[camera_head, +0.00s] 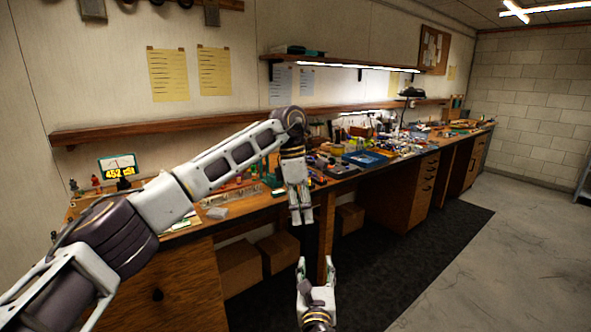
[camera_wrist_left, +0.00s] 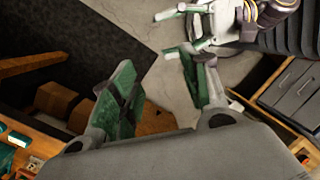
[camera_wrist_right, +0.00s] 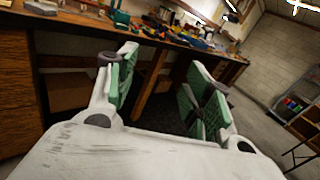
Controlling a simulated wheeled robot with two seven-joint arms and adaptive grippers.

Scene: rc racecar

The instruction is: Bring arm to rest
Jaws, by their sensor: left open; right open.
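My left arm reaches across from the left in the head view. My left gripper (camera_head: 301,213) hangs pointing down at the front edge of the workbench (camera_head: 190,237). In the left wrist view its green-padded fingers (camera_wrist_left: 160,90) are apart with nothing between them. My right gripper (camera_head: 316,272) is low at the bottom middle of the head view, in front of the bench and below the left one. In the right wrist view its fingers (camera_wrist_right: 160,88) are spread and empty, facing the bench. The two grippers are apart.
The bench top holds a meter with a yellow display (camera_head: 118,168), a blue tray (camera_head: 364,158) and many small tools. Cardboard boxes (camera_head: 279,251) stand under the bench. A dark mat (camera_head: 400,250) covers the floor in front. The concrete floor (camera_head: 520,240) at right is clear.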

